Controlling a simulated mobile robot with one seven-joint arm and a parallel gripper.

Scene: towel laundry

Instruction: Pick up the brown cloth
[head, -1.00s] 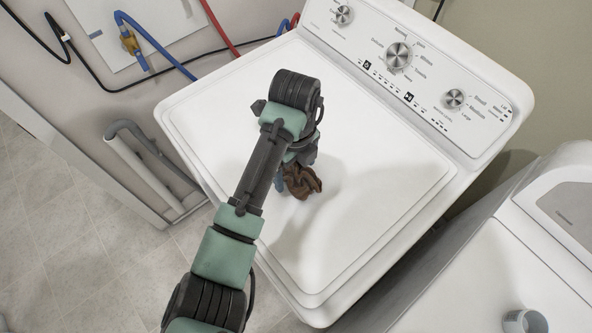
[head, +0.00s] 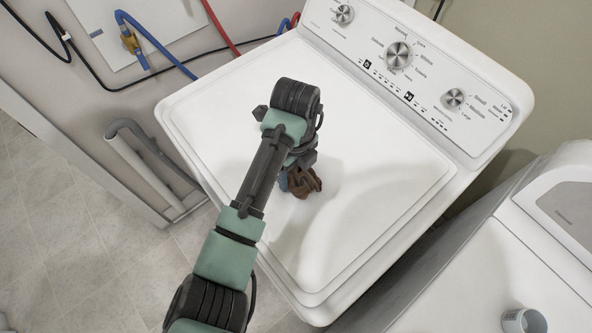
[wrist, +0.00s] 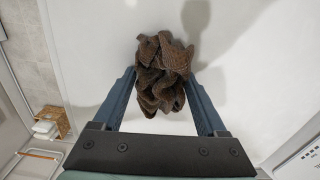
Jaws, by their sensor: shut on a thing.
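The brown cloth (head: 303,183) is crumpled into a small bundle over the white lid of the washing machine (head: 355,225). It also shows in the wrist view (wrist: 161,75), between the blue fingers of my gripper (wrist: 162,80). My gripper is shut on the cloth, with the fingers held apart by the bundle. In the head view my arm hides most of my gripper (head: 291,180), and the cloth shows to its right. I cannot tell whether the cloth touches the lid.
The machine's control panel with knobs (head: 398,55) rises at the back. A second white machine (head: 490,275) stands at the right, with a grey cup (head: 524,321) on it. Hoses and a grey pipe (head: 150,160) are at the left. The lid around the cloth is clear.

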